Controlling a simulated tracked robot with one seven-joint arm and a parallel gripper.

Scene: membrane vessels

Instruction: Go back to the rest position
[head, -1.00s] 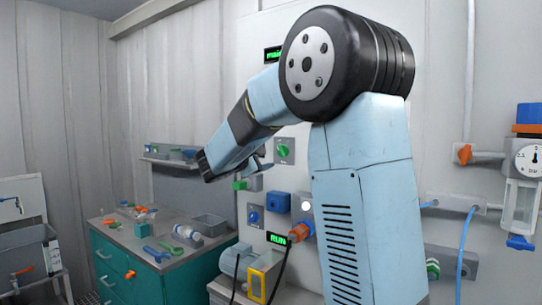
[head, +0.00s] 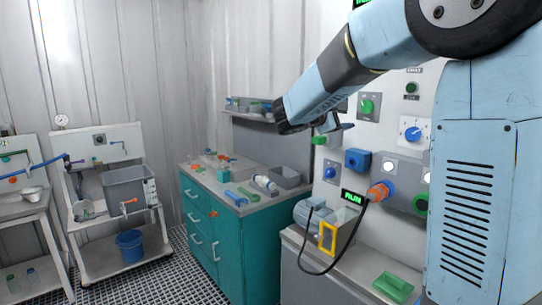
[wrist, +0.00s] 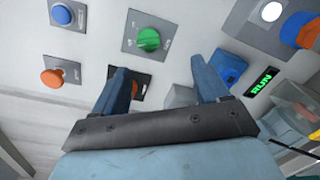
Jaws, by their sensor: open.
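My gripper (wrist: 162,88) is open in the wrist view, its two blue fingers apart with nothing between them. Beyond the fingers is the wall panel with a green knob (wrist: 149,40), a blue button (wrist: 62,15) and an orange knob (wrist: 52,77). In the head view my arm reaches leftward from the upper right, and its end is in front of the panel, above and right of the teal bench. The green knob also shows in the head view (head: 367,106), right of my arm's end.
A teal cabinet (head: 228,243) carries tools, a bottle and a grey bin (head: 286,178). A yellow-framed box (head: 328,238) and a black cable (head: 340,262) lie below the panel. A sink stand (head: 127,187) with a blue bucket (head: 130,246) is at left. The grated floor between is clear.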

